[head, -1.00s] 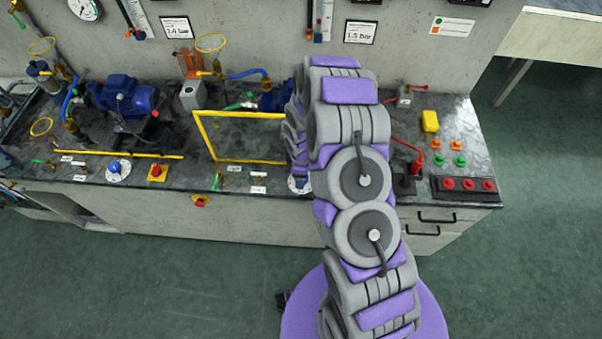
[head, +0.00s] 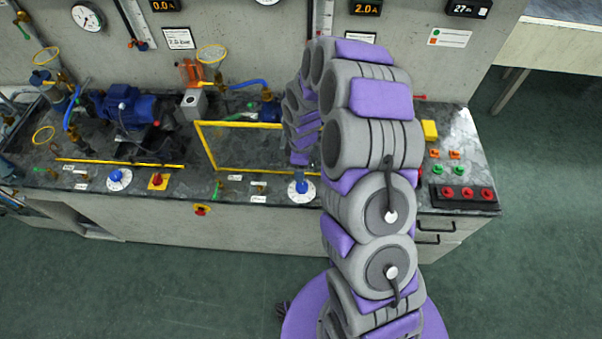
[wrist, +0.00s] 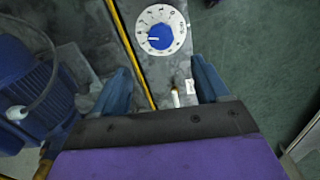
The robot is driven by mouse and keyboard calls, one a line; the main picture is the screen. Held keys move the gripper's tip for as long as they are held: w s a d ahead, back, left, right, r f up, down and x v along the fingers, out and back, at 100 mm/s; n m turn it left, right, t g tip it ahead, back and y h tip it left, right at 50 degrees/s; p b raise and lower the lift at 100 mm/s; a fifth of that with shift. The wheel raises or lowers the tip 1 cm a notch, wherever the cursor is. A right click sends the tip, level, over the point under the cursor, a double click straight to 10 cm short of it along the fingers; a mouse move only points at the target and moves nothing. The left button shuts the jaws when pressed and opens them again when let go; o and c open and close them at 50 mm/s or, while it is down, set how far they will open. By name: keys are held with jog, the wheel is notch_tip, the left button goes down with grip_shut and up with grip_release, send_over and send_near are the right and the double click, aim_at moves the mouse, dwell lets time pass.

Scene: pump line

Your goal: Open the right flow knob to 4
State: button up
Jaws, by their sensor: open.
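The right flow knob (head: 301,187) is a blue knob on a round white dial at the bench's front edge in the head view, just below the lower end of my arm. In the wrist view a blue knob (wrist: 160,37) on a white numbered dial sits ahead of the fingers, with its white mark toward the left; the numerals are too small to read surely. My gripper (wrist: 160,77) has two blue fingers spread apart, with nothing between them, and the knob lies beyond their tips. In the head view the fingers cannot be made out behind the arm.
A similar blue knob (head: 116,177) is farther left. A blue motor (wrist: 25,95) is close on the wrist view's left. Red buttons (head: 466,193) are at the bench's right end. Open floor lies in front.

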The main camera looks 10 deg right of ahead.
notch_tip(320, 180, up, 6)
jog(key=shift+r, duration=0.1)
dwell(0.7)
jog(key=s+r+m+b, duration=0.2)
jog(key=s+r+m, duration=0.4)
jog(key=s+r, duration=0.7)
jog(key=s+r+m+g+b, duration=0.1)
jog(key=s+r+m+b, duration=0.2)
jog(key=s, duration=1.8)
jog(key=m, duration=0.4)
jog(key=shift+s+m+g, duration=0.2)
jog(key=shift+m+g, duration=0.1)
jog(key=shift+g, duration=0.1)
jog(key=shift+d+r, duration=0.1)
